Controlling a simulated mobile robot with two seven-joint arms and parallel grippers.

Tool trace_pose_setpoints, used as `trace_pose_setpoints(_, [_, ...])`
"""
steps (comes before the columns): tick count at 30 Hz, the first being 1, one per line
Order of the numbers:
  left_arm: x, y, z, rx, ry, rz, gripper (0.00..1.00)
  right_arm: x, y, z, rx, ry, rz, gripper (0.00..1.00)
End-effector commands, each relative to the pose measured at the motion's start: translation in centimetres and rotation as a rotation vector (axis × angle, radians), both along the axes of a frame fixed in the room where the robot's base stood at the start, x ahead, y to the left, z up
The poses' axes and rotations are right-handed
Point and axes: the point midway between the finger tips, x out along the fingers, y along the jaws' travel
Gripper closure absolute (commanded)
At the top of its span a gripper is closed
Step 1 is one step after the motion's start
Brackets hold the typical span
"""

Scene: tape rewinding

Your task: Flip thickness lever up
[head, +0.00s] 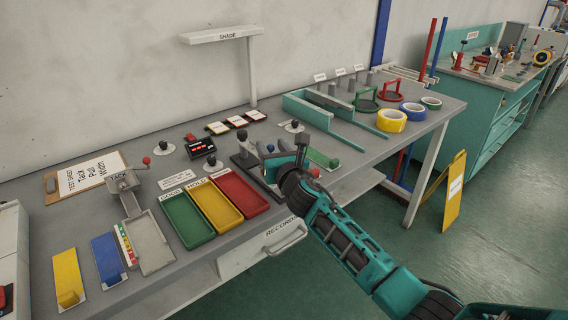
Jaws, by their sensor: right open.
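My right arm comes in from the lower right over the grey bench. Its gripper (270,163) is at the bench's middle, open, beside and partly over a dark fixture right of the red tray. Small labels are unreadable, so I cannot tell which lever is the thickness lever. Short levers stand nearby: one on a dark base (211,161), a dark-knobbed one (242,149) just left of the gripper, and one on a pale plate (294,126) behind it. The arm hides part of the bench there. My left gripper is not in view.
Green (186,220), yellow (214,206) and red (241,192) trays lie left of the gripper. Teal rails (335,118) and tape rolls (391,120) are at the right. A drawer (262,252) is below the front edge.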

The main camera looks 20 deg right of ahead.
Motion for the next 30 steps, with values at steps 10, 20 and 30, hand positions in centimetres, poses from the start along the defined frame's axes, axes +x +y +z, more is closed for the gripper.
trace_pose_setpoints(10, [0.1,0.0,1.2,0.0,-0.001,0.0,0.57,-6.4,-0.2,0.0,-0.001,0.001,0.004,0.52])
trace_pose_setpoints(20, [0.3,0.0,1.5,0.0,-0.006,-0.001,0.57,-10.3,-0.4,0.1,0.001,-0.002,0.003,0.52])
trace_pose_setpoints(30, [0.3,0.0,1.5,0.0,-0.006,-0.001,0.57,-10.7,-0.4,0.1,0.001,-0.003,0.003,0.52])
